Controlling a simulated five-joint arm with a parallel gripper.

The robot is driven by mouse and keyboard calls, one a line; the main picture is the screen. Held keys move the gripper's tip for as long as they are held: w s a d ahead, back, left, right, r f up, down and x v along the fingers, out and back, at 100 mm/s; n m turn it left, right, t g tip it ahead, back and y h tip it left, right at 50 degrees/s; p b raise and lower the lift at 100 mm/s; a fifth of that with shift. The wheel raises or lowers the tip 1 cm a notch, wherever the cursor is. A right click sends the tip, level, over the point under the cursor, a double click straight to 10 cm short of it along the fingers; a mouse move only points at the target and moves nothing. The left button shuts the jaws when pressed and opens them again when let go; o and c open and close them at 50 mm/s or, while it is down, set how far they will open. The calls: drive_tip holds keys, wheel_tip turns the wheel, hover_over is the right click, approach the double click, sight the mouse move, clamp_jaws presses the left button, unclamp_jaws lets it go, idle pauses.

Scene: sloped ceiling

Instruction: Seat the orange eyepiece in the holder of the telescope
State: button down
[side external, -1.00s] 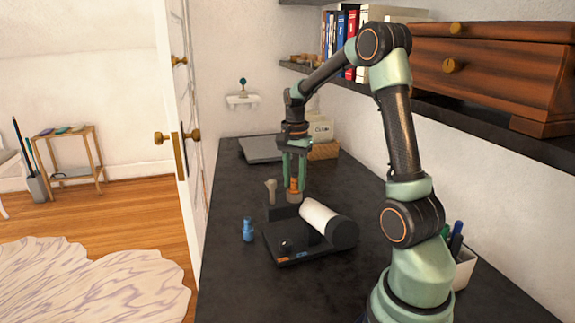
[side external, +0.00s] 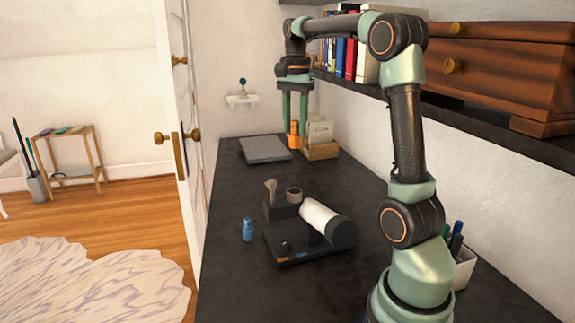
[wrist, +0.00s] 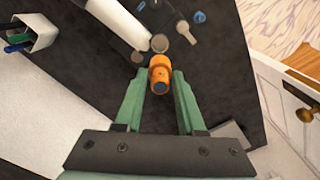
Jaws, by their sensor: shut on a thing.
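My gripper (side external: 294,118) is shut on the orange eyepiece (side external: 294,134) and holds it upright in the air above the desk. In the wrist view the eyepiece (wrist: 160,75) sits between the fingertips of my gripper (wrist: 160,82). The telescope (side external: 319,215) has a white tube lying tilted on a black base, nearer the camera and lower than the eyepiece. A small dark round part (side external: 285,245) stands on its base; I cannot tell if this is the holder.
A black rack (side external: 281,211) with a beige knobbed piece (side external: 270,187) and a grey-brown ring (side external: 294,194) stands behind the telescope. A blue piece (side external: 247,230) stands to its left. A shelf (side external: 470,117) overhangs the right.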

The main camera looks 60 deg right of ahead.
wheel_tip(320, 180, up, 4)
drive_tip(key=shift+r, duration=0.15)
drive_tip(key=shift+s+d, duration=0.2)
drive_tip(key=shift+d, duration=0.1)
drive_tip(key=s+d+f+m, duration=0.4)
drive_tip(key=s+d+f, duration=0.3)
drive_tip(key=f, duration=0.3)
drive_tip(key=shift+w+f, duration=0.1)
drive_tip(key=shift+f, duration=9.9)
drive_tip(key=shift+f, duration=0.1)
drive_tip(key=c, duration=0.5)
unclamp_jaws()
